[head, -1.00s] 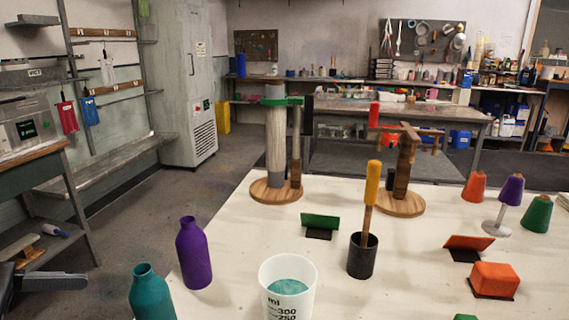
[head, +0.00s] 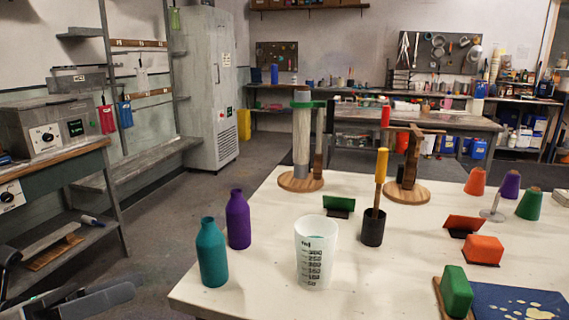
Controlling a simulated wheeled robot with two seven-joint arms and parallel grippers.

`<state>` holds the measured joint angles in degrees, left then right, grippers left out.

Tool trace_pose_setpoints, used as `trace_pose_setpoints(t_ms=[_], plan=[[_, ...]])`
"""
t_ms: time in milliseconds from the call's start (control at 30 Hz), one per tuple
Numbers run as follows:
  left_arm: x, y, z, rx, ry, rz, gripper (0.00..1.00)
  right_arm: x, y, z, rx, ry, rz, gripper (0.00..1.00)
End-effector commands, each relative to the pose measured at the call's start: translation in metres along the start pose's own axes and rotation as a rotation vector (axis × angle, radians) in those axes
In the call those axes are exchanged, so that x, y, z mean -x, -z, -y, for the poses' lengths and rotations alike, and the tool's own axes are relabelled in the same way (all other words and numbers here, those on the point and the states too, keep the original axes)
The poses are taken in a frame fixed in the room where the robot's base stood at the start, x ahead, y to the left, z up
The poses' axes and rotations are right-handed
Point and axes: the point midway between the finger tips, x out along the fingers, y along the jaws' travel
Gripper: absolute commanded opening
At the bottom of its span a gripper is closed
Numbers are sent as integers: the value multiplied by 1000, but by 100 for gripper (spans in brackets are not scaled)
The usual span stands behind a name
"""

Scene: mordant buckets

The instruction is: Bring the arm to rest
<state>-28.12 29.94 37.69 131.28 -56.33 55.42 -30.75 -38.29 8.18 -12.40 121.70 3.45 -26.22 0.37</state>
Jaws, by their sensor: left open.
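My left gripper (head: 98,297) is at the bottom left corner, low and off the left side of the white table. Its dark fingers are apart, with nothing seen between them, and it touches no object. The nearest table objects to it are a teal bottle (head: 211,254) and a purple bottle (head: 238,220), both upright near the table's left edge. A white measuring beaker (head: 316,258) stands to their right. My right gripper is not in view.
The white table (head: 270,285) holds a dark pot (head: 373,230) with a yellow-handled tool, two wooden-based stands, coloured cones, an orange block (head: 483,249) and a green block (head: 456,289). A wooden-topped bench (head: 50,160) with shelves stands at left. Open floor (head: 160,235) lies between.

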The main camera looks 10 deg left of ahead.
Motion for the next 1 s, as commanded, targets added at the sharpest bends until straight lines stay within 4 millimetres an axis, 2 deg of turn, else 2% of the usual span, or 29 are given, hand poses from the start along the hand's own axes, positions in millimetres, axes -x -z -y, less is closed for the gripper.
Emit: trace_pose_setpoints(t_ms=[167,267,367,400,467,500,600,700,833,1000], plan=[[-10,2,-21,456,28,291,69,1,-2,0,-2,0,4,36],[-12,19,-52,846,8,502,69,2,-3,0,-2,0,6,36],[-15,73,-94,1361,-75,736,69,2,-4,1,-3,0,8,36],[-17,101,-106,1546,-121,809,69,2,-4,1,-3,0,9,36],[-22,145,-116,1791,-197,892,69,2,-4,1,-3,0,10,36],[-25,174,-118,1935,-252,935,69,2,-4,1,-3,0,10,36],[-35,237,-111,2226,-389,1005,69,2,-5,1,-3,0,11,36],[-44,283,-97,2425,-508,1036,69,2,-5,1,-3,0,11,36],[-50,315,-82,2561,-605,1049,69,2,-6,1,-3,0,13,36],[-52,324,-77,2599,-636,1052,69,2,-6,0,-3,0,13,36]])
